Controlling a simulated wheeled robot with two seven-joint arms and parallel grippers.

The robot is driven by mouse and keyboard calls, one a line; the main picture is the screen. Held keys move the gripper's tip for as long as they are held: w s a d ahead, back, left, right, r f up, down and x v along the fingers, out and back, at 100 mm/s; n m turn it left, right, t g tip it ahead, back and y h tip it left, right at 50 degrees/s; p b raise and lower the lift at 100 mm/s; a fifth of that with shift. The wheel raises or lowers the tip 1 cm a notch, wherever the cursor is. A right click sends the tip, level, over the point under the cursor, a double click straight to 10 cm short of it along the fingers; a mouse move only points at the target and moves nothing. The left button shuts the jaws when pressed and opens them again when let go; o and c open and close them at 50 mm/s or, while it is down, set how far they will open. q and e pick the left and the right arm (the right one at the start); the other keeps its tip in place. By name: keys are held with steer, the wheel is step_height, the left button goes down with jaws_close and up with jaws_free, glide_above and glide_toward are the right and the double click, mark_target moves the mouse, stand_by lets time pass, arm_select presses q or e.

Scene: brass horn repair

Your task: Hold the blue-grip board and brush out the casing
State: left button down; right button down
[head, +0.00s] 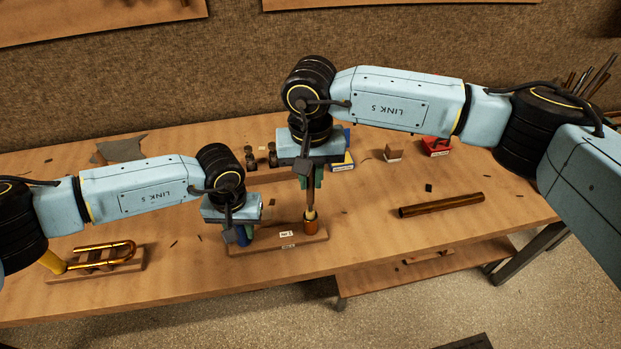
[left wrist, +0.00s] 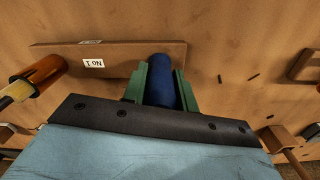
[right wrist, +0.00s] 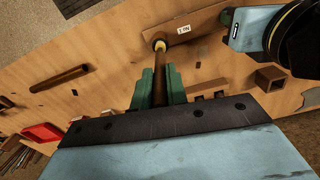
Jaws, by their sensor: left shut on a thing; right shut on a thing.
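The wooden board (head: 275,243) lies near the table's front edge, with a NO 1 label. The copper-coloured casing (head: 311,228) stands upright at its right end and also shows in the left wrist view (left wrist: 40,74). My left gripper (left wrist: 161,88) is shut on the blue grip (left wrist: 163,80) at the board's other end. My right gripper (right wrist: 160,88) is shut on the brush (right wrist: 160,72), held roughly upright above the casing. The brush's lower end is at the casing's mouth and seems to enter it. How deep it sits is hidden.
A brass tube slide on a wooden rest (head: 140,264) lies at the left. A brown tube (head: 440,205) lies on the right. A red box (head: 436,147), a small wooden block (head: 393,153) and a grey cloth (head: 120,148) are further back. Small dark scraps dot the table.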

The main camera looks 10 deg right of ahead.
steer(key=shift+r, duration=1.4)
steer(key=shift+f, duration=0.2)
steer(key=shift+f, duration=2.3)
steer(key=shift+r, duration=2.5)
steer(key=shift+f, duration=2.5)
